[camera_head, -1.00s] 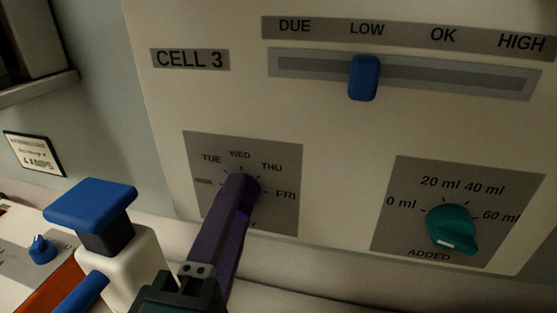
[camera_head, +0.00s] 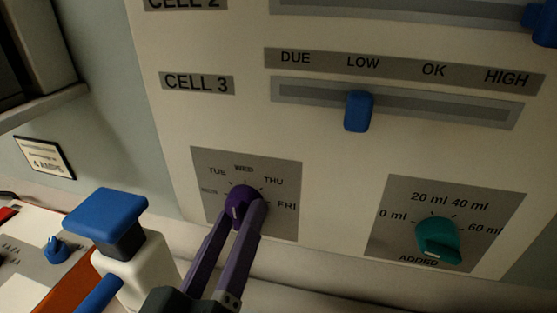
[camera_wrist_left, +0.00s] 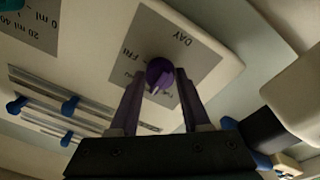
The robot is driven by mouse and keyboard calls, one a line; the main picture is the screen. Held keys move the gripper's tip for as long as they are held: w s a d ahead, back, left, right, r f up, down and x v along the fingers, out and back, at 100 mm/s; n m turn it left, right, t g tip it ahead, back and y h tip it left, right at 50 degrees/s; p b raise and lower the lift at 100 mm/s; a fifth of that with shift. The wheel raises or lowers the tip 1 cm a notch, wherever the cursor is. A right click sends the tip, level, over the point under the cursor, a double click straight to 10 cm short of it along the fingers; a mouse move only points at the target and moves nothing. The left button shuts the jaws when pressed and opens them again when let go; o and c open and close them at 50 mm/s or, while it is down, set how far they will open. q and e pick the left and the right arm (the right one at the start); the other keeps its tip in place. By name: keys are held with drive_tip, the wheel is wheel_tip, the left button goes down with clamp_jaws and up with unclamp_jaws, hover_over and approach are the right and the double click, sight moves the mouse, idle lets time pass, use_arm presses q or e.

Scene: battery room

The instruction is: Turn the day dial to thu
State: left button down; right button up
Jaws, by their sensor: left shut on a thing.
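The purple day dial (camera_head: 240,200) sits on a grey plate (camera_head: 288,228) on the cream panel, with TUE, WED, THU and FRI around it. My left gripper (camera_head: 238,208) is shut on the dial, one purple finger on each side. In the left wrist view the dial (camera_wrist_left: 160,73) lies between the fingertips of my left gripper (camera_wrist_left: 160,88). Its white line points lower left there, towards the day labels. I cannot tell exactly which day it marks. The lower labels are hidden by the fingers in the head view. My right gripper is not in view.
A teal ADDED dial (camera_head: 436,238) is to the right. The CELL 3 slider (camera_head: 358,111) is above, at LOW. A blue-topped white fixture (camera_head: 106,222) stands close left of my left gripper. A small blue knob (camera_head: 55,250) lies farther left.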

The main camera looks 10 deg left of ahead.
use_arm(q)
drive_tip(key=m+p, duration=0.1)
drive_tip(key=m, duration=0.4)
drive_tip(key=shift+a+h, duration=0.1)
drive_tip(key=shift+h, duration=0.3)
drive_tip(key=shift+a+f+m+g+h+p, duration=0.15)
drive_tip(key=shift+m+p, duration=0.3)
drive_tip(key=shift+m, duration=0.85)
drive_tip(key=shift+r+m+g+h+p, duration=0.1)
drive_tip(key=shift+m+g+h+p, duration=0.25)
drive_tip(key=shift+m, duration=0.95)
drive_tip(key=shift+c, duration=1.8)
unclamp_jaws()
drive_tip(key=s+a+b, duration=0.1)
drive_tip(key=s, duration=0.8)
drive_tip(key=shift+s+f, duration=0.35)
drive_tip(key=shift+s, duration=0.05)
